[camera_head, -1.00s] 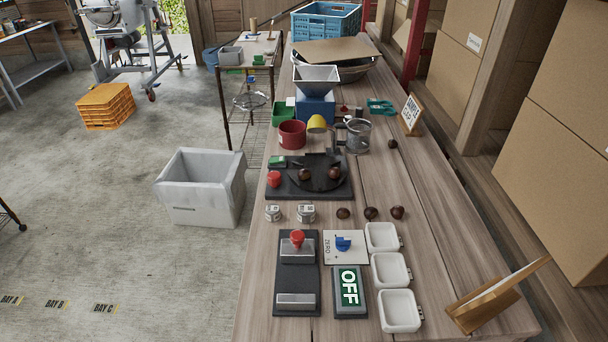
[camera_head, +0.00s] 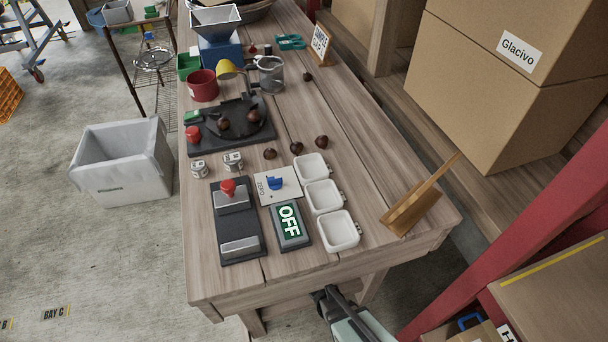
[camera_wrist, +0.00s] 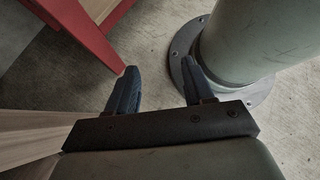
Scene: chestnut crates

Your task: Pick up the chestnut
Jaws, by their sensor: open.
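Several brown chestnuts show in the head view. Three lie in a loose row on the wooden table: a left chestnut (camera_head: 270,153), a middle chestnut (camera_head: 296,148) and a right chestnut (camera_head: 321,142). Another chestnut (camera_head: 307,77) lies farther back, and two more, a left one (camera_head: 224,123) and a right one (camera_head: 253,116), rest on a round black plate. My gripper (camera_wrist: 160,68) is open and empty in the wrist view, above the floor. In the head view it is low, off the table's front edge, well apart from every chestnut. No chestnut shows in the wrist view.
A wooden sign stand (camera_head: 411,210) is at the front right corner. A red post (camera_head: 520,240) rises at the right.

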